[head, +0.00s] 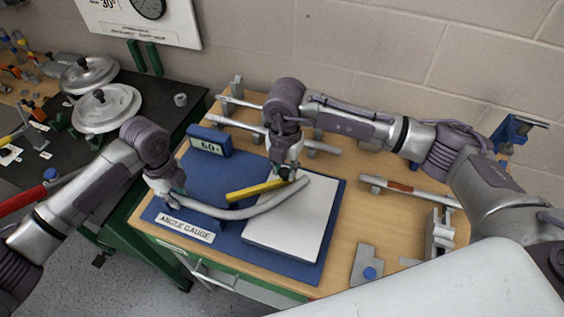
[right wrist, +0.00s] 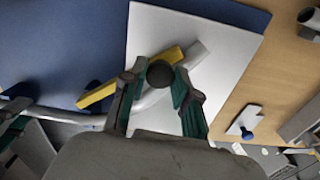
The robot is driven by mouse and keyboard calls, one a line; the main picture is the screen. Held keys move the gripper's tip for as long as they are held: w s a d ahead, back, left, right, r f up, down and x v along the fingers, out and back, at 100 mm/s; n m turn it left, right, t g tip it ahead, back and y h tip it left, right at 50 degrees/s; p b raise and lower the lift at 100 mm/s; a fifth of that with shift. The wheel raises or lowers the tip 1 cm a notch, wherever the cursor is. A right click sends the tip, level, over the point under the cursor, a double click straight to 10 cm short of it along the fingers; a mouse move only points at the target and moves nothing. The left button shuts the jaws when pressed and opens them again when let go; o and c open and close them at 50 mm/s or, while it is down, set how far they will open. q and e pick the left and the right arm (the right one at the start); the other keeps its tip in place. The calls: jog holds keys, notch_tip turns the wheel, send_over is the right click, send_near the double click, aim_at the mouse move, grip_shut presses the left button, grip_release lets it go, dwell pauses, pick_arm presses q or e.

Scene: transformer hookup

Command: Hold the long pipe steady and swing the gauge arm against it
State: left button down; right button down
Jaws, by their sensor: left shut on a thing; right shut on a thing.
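The long grey bent pipe (head: 246,212) lies across the blue angle gauge base (head: 220,230) and its white plate (head: 310,215); its bent part also shows in the right wrist view (right wrist: 196,54). My left gripper (head: 174,189) is shut on the pipe's left end. The yellow gauge arm (head: 250,190) lies beside the pipe's right leg, on the far side, at nearly the same angle. My right gripper (head: 287,173) is shut on the arm's black knob (right wrist: 160,73). I cannot tell whether arm and pipe touch along their length.
A blue block reading 60 (head: 209,143) stands at the base's back left. Short pipes on stands (head: 240,121) are behind, and another pipe (head: 410,190) is at right. A grey bracket with a blue knob (head: 367,268) lies near the front edge. A dark bench with silver discs (head: 105,106) is at left.

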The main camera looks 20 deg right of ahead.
jog(key=c, duration=0.9)
grip_release()
jog(key=shift+o, duration=0.2)
notch_tip(320, 180, up, 12)
